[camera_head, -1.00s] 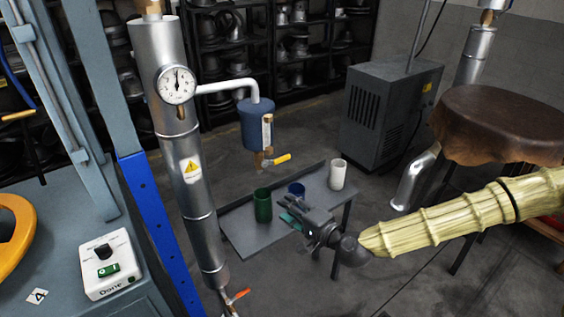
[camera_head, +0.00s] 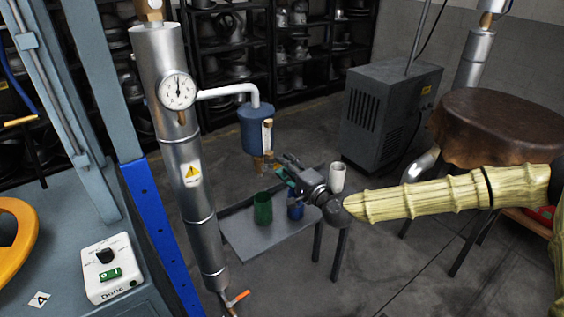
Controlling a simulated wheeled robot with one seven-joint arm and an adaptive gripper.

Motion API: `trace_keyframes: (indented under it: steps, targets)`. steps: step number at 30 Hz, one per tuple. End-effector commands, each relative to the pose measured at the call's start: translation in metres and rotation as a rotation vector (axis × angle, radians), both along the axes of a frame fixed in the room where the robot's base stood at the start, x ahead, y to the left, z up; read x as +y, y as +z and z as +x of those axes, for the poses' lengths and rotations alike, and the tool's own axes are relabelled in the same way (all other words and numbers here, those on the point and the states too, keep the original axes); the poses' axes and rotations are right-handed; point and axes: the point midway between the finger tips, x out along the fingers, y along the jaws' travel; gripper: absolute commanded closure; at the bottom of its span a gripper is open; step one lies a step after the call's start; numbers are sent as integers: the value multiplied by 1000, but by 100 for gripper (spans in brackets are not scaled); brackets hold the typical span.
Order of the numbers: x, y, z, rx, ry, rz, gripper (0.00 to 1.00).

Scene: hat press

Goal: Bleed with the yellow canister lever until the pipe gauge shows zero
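The blue canister (camera_head: 256,130) hangs from a white pipe (camera_head: 226,91) that branches off the silver pipe. A brass valve (camera_head: 258,164) is below the canister. The yellow lever beside it is not visible now; my gripper (camera_head: 282,170) covers that place. My gripper is dark grey with teal finger pads, just right of the valve. I cannot tell whether it touches the lever or how far its fingers are apart. The pipe gauge (camera_head: 177,91) is round and white on the silver pipe (camera_head: 179,155). Its needle points about straight up; its numbers are too small to read.
A low grey table (camera_head: 262,240) below holds a green cup (camera_head: 262,208), a blue cup (camera_head: 295,210) and a white cup (camera_head: 337,177). A red-orange handle (camera_head: 240,296) sits low on the silver pipe. A control box (camera_head: 110,268) stands at left, a grey cabinet (camera_head: 385,112) behind.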

Motion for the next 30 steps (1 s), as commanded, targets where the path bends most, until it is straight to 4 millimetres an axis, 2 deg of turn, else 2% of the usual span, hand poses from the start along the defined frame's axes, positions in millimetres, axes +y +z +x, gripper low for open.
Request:
trace_keyframes:
  steps: [7, 17, 24, 30]
  targets:
    - [13, 0, 17, 1, 1, -1, 62]
    - [14, 0, 20, 1, 1, 0, 62]
    - [14, 0, 20, 1, 0, -1, 100]
    - [14, -1, 19, 1, 0, 0, 100]
